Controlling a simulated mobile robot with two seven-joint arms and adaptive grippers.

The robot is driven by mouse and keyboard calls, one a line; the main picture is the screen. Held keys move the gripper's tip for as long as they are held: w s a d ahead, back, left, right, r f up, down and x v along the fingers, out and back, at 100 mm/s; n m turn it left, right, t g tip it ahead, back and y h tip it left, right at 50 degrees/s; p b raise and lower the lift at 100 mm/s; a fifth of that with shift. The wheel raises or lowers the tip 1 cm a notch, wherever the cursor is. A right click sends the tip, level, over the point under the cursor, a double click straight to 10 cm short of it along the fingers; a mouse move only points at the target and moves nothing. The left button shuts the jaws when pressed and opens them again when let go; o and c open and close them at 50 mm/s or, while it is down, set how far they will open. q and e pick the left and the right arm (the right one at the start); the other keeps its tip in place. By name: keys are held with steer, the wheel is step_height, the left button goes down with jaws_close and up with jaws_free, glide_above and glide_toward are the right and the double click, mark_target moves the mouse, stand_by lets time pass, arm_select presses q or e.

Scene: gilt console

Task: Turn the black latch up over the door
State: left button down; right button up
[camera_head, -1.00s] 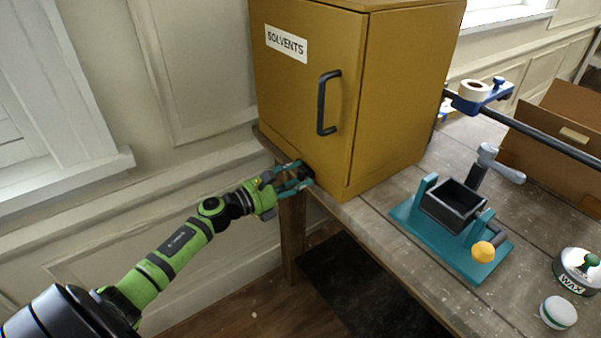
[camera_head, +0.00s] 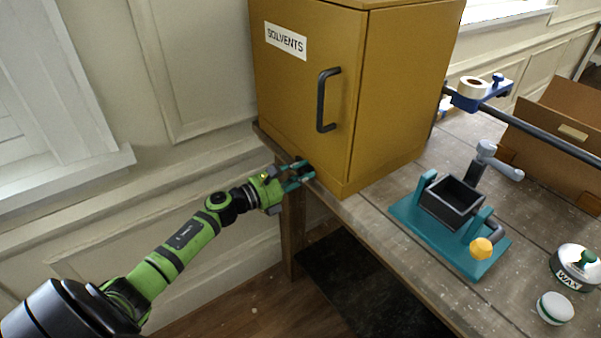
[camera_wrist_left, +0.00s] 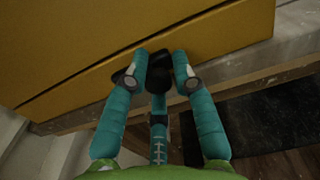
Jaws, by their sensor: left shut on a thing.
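The yellow cabinet (camera_head: 380,110) stands on the table, and its door (camera_head: 300,95) with a black bar handle (camera_head: 327,100) and a SOLVENTS label is closed. My left gripper (camera_head: 302,172) is at the door's lower edge. In the left wrist view the black latch (camera_wrist_left: 156,72) sits between the teal fingers of my left gripper (camera_wrist_left: 160,75), which are shut on it. The fingers hide part of the latch, so its exact angle is hard to tell. My right gripper is not in view.
A teal stand with a black box (camera_head: 450,205) and a yellow knob is on the table (camera_head: 385,195) to the right. A wax tin (camera_head: 575,267), a small white-lidded tin (camera_head: 555,308) and a cardboard box (camera_head: 560,130) stand farther right. A dark rail crosses behind.

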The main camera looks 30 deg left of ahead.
mark_target(300, 145)
arm_select(q)
steer(key=r+n, duration=0.1)
steer(key=n+p, duration=0.1)
steer(key=n, duration=0.1)
steer(key=a+r+n, duration=0.1)
steer(key=n, duration=0.1)
steer(key=shift+w+r, duration=0.2)
steer(key=shift+r, duration=0.15)
steer(key=n, duration=0.1)
steer(key=r+n+p, duration=0.1)
steer(key=n, duration=0.1)
steer(key=a+n, duration=0.1)
steer(key=shift+w+a+r+n, duration=0.15)
steer(key=shift+w+n, duration=0.1)
steer(key=shift+n, duration=0.15)
steer(key=n, duration=0.1)
steer(key=a+n, duration=0.1)
steer(key=n+p, duration=0.1)
steer(key=n, duration=0.1)
steer(key=shift+w+a+r, duration=0.15)
steer(key=shift+w+r, duration=0.1)
steer(key=shift+r, duration=0.05)
steer(key=shift+w+a+f+n, duration=0.1)
steer(key=shift+a+n, duration=0.2)
steer(key=shift+n, duration=0.65)
steer(key=shift+w+a+n, duration=0.1)
steer(key=shift+a+n, duration=0.2)
steer(key=shift+n, duration=0.65)
